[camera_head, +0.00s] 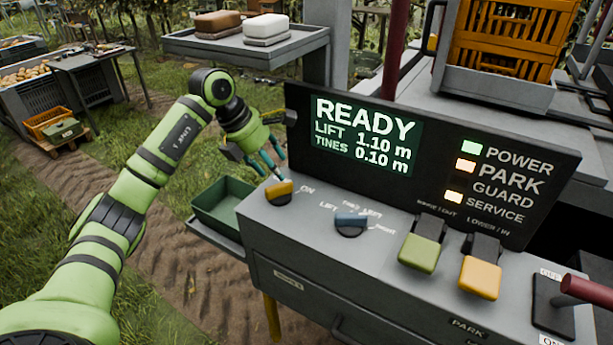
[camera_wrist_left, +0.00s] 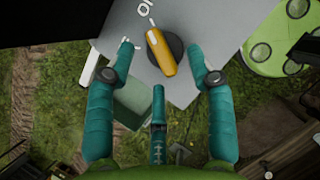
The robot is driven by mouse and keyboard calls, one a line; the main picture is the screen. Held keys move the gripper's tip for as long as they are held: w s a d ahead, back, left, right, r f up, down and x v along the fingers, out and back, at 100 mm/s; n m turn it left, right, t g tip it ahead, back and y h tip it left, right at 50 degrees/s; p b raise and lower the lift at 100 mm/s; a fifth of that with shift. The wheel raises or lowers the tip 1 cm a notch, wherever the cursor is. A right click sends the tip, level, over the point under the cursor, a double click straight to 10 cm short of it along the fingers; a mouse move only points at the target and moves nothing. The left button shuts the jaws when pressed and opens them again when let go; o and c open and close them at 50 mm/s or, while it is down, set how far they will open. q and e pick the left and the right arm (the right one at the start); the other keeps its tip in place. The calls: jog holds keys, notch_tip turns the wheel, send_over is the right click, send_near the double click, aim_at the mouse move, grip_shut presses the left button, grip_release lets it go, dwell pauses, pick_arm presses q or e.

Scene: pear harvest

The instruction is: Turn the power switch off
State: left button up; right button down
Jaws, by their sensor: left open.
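The power switch is an orange rotary knob (camera_head: 280,190) on a dark round base, at the left end of the grey console top (camera_head: 340,255). The word ON is printed to its right. My left gripper (camera_head: 269,165) is just above and behind the knob, its teal fingers spread and pointing down toward it. In the left wrist view the knob (camera_wrist_left: 160,52) lies ahead between the open fingertips (camera_wrist_left: 166,65); whether any finger touches it I cannot tell. The display panel (camera_head: 365,137) reads READY, and the POWER lamp (camera_head: 472,148) is lit green. My right gripper is not in view.
A blue selector knob (camera_head: 350,224) stands right of the switch. Green (camera_head: 420,252) and orange (camera_head: 480,278) paddles and a red-handled lever (camera_head: 588,291) are further right. A green bin (camera_head: 223,204) is left of the console. Grass and dirt lie beyond.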

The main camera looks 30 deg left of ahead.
aim_at(276, 184)
pick_arm(q)
jog(key=shift+a+r+y, duration=0.1)
jog(key=shift+a+y, duration=0.2)
jog(key=shift+a, duration=0.25)
jog(key=f+p, duration=0.1)
jog(key=f, duration=0.2)
jog(key=shift+a+f+p, duration=0.2)
jog(key=shift+p, duration=0.2)
jog(key=shift+p+x, duration=0.4)
jog(key=shift+x, duration=0.75)
jog(key=shift+w+d+f, duration=0.25)
jog(key=shift+f, duration=0.15)
grip_shut()
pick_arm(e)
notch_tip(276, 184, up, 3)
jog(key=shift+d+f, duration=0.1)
